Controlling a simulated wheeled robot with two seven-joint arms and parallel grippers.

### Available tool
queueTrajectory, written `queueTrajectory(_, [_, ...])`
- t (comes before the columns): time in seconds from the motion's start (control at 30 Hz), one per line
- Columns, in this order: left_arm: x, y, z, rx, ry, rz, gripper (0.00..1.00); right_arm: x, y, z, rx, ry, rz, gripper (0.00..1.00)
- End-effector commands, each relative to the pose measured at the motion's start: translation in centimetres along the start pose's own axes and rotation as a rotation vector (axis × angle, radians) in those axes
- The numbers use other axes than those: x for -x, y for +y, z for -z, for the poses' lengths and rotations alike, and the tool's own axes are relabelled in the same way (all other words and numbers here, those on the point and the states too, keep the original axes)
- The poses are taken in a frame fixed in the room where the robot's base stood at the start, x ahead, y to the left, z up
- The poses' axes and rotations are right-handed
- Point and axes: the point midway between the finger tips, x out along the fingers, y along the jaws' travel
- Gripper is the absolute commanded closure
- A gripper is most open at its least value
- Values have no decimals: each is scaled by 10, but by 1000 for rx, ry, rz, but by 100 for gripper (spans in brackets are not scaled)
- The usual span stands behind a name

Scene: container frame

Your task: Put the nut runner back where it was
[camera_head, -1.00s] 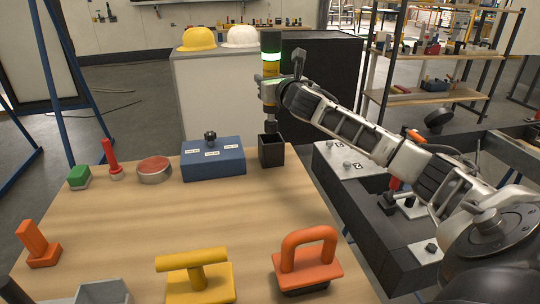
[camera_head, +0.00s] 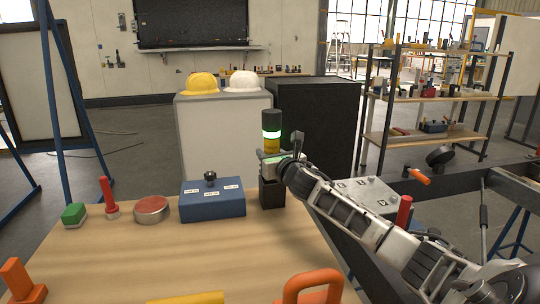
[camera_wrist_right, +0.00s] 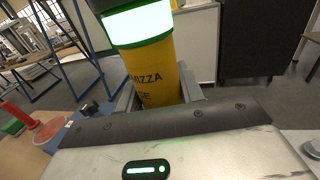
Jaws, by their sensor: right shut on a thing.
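The nut runner (camera_head: 271,131) is an upright yellow and black cylinder with a lit green band. My right gripper (camera_head: 277,164) is shut around its yellow body, just above the black open-topped holder (camera_head: 273,194) at the table's back right. The tool's lower end is hidden by the gripper and the holder's walls, and appears to be down inside the holder. In the right wrist view the yellow body (camera_wrist_right: 155,75) stands between the grey fingers, with the lit band above. My left gripper is not in view.
A blue box with a black knob (camera_head: 212,199) stands just left of the holder. A red round button (camera_head: 152,209), a red-handled piece (camera_head: 109,198) and a green block (camera_head: 74,215) are further left. An orange handle (camera_head: 312,287) is at the front. The table's middle is clear.

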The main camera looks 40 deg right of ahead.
Motion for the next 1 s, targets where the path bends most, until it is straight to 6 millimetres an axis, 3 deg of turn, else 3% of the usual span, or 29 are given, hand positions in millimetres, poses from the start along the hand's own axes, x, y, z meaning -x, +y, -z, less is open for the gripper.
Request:
queueTrajectory(0.07, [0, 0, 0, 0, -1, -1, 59, 0, 0, -5, 0, -9, -1, 100])
queueTrajectory(0.1, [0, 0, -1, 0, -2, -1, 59, 0, 0, 0, 0, 0, 0, 57])
queueTrajectory(0.17, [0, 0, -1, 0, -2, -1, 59, 0, 0, 0, 0, 0, 0, 41])
queueTrajectory(0.57, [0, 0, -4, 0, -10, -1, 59, 6, -1, 0, 2, 1, 1, 41])
queueTrajectory(1.0, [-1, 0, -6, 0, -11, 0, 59, 79, 0, 2, 4, 3, -1, 41])
